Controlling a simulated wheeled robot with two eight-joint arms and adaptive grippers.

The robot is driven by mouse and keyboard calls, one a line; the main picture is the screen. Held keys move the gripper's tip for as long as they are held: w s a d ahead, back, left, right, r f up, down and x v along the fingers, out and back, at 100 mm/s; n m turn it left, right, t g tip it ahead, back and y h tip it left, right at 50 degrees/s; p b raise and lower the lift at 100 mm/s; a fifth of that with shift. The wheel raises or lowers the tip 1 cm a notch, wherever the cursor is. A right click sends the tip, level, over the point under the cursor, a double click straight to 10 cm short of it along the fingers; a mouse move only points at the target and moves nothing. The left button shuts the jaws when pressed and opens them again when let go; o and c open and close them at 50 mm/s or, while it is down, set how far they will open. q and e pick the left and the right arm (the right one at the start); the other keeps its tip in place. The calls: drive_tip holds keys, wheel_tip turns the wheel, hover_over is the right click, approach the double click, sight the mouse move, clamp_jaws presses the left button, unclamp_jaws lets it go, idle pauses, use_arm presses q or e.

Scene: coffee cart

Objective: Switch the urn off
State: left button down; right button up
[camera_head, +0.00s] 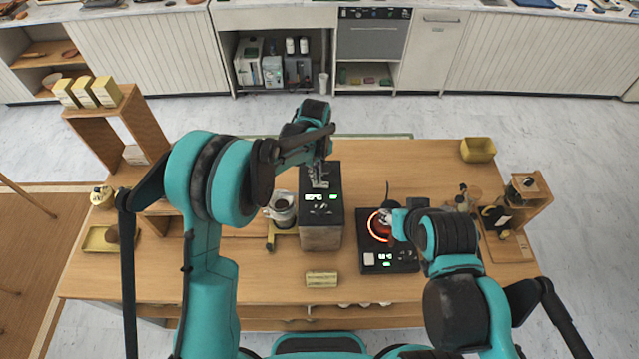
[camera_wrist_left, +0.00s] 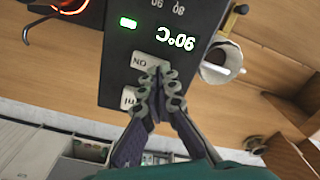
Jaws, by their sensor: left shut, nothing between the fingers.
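The urn (camera_head: 321,232) is a steel box with a black top panel, standing mid-table in the head view. My left gripper (camera_head: 319,182) is shut and empty over the panel. Its fingertips (camera_wrist_left: 161,74) overlap the ON key's edge; I cannot tell whether they touch it. My right gripper (camera_head: 388,220) is near the burner, its fingers unclear.
A black burner unit (camera_head: 389,262) with a glowing red ring stands right of the urn. A metal jug (camera_head: 282,212) stands close on the left. A small yellow box (camera_head: 321,279) lies in front. Wooden shelves (camera_head: 137,127) stand at the left; the back right of the table is mostly clear.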

use_arm(q)
drive_tip(key=shift+f+b, duration=0.7)
drive_tip(key=shift+f, duration=0.1)
idle(0.4)
drive_tip(key=shift+r+p, duration=1.75)
drive_tip(key=shift+r, duration=1.85)
drive_tip(key=shift+f, duration=0.1)
